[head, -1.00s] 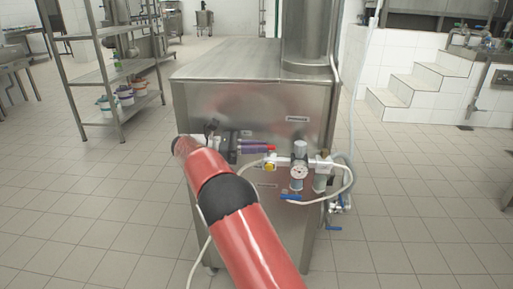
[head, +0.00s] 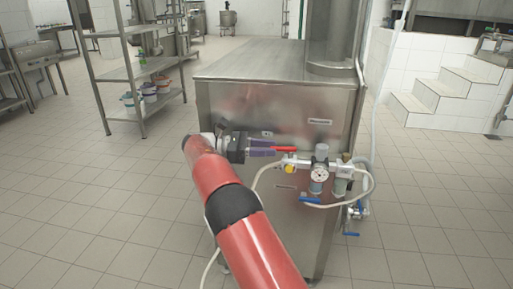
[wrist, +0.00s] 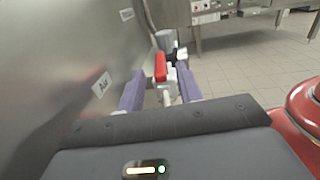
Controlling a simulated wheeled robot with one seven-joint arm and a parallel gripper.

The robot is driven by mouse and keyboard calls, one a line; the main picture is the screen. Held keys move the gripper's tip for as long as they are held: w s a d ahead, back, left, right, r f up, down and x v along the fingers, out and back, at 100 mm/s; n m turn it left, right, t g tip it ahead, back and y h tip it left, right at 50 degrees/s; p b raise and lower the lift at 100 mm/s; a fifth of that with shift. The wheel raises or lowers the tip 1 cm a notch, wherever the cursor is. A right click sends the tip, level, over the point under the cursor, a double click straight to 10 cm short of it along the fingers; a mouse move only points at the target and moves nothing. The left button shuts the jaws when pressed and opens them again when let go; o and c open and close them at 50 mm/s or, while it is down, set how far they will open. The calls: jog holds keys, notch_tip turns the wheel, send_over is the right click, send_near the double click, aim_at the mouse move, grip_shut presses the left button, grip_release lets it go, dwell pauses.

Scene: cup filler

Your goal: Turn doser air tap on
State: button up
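The doser air tap shows as a red lever handle (head: 285,149) on the side of the steel machine, lying roughly level in the head view. In the wrist view the red handle (wrist: 160,67) is ahead, in the gap between the purple fingers. An "Air" label (wrist: 102,85) is on the panel to the left. My gripper (head: 273,147) is at the handle's left in the head view. In the wrist view my gripper (wrist: 160,76) is open, with a finger on either side and visible gaps. Contact with the handle cannot be told.
A pressure gauge (head: 320,172), a yellow fitting (head: 290,168) and a blue handle (head: 311,200) sit close to the tap. A pale hose (head: 345,203) loops below. A shelf rack (head: 130,75) stands to the left. The tiled floor around the machine is clear.

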jog(key=shift+w+a, duration=0.15)
jog(key=shift+a, duration=0.95)
jog(key=shift+w+a, duration=0.15)
jog(key=shift+a, duration=0.95)
jog(key=shift+c, duration=0.2)
jog(key=shift+c, duration=1.2)
jog(key=shift+s+d+r+m+t+b, duration=0.1)
jog(key=shift+r+m+t+b, duration=0.25)
jog(key=shift+b, duration=0.3)
jog(key=shift+c, duration=0.2)
jog(key=m+t+y+b, duration=0.3)
jog(key=m+t+b, duration=0.5)
jog(key=t+b, duration=0.55)
send_near(278, 147)
jog(key=w+d+g, duration=0.1)
jog(key=w+d, duration=0.1)
jog(key=x, duration=0.7)
jog(key=shift+w+d, duration=0.15)
